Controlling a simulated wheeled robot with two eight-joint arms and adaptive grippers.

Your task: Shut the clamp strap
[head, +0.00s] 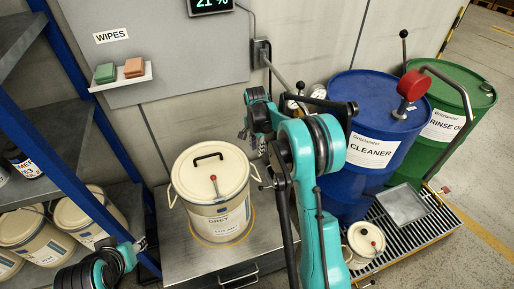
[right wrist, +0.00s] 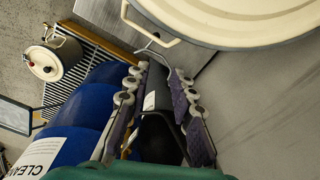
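I cannot pick out the clamp strap with certainty. My right gripper (head: 248,132) hangs in the head view between the cream pail (head: 211,192) and the blue drum (head: 365,135), at the back edge of the metal cabinet. In the right wrist view its fingers (right wrist: 158,78) stand apart on either side of a dark, smooth part (right wrist: 158,128) with a small white label. I cannot tell whether they touch it. My left gripper (head: 136,246) is at the lower left by the shelf's blue post, small and partly cut off from clear view.
The pail stands on the metal cabinet (head: 180,262), its side handle close to my right fingers. A green drum (head: 455,100) and a small white can (head: 365,240) stand on the grated pallet (head: 415,245). Shelves with pails line the left. A wall ledge (head: 121,80) holds sponges.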

